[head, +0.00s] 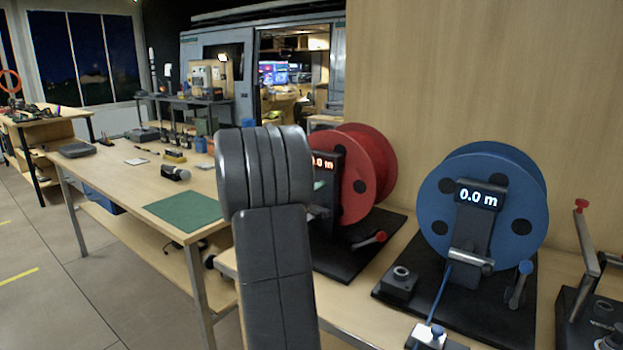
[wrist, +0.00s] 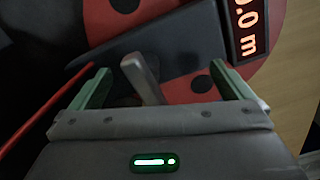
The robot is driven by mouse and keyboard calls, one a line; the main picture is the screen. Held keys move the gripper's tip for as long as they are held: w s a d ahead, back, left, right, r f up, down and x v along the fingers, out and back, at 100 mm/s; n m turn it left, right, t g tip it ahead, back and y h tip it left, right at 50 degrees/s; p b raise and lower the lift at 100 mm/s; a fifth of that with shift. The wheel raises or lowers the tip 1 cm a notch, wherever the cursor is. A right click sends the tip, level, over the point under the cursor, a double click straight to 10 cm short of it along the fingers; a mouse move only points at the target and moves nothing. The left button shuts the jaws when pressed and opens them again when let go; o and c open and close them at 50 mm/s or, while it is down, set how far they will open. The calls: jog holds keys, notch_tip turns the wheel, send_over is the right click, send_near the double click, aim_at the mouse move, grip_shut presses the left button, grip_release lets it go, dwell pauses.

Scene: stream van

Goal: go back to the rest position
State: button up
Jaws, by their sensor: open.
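My gripper (wrist: 165,88) is open in the wrist view, its two green-edged fingers apart. A grey metal bar (wrist: 142,78) shows between the fingers; I cannot tell whether they touch it. Behind it is the red reel (wrist: 190,62) with black holes, and its display (wrist: 243,28) is at the top right. In the head view my grey arm stands in front of the red reel (head: 382,160) and hides part of it and most of my gripper.
A blue reel (head: 432,215) showing 0.0 m stands on a black base to the right. Further right is a red-knobbed lever device (head: 588,240). A wooden workbench (head: 115,180) with a green mat (head: 183,212) is at the left. Grey floor (head: 60,300) lies open at the lower left.

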jog(key=shift+w+a+r+n+p, duration=0.15)
jog(key=shift+n+p, duration=0.7)
jog(key=shift+p, duration=0.65)
jog(key=shift+s+r+n+p, duration=0.15)
jog(key=shift+n+p, duration=0.7)
jog(key=shift+p, duration=0.6)
jog(key=shift+w+f+n+p, duration=0.15)
jog(key=shift+n+p, duration=0.35)
jog(key=shift+p, duration=0.3)
jog(key=shift+f, duration=0.1)
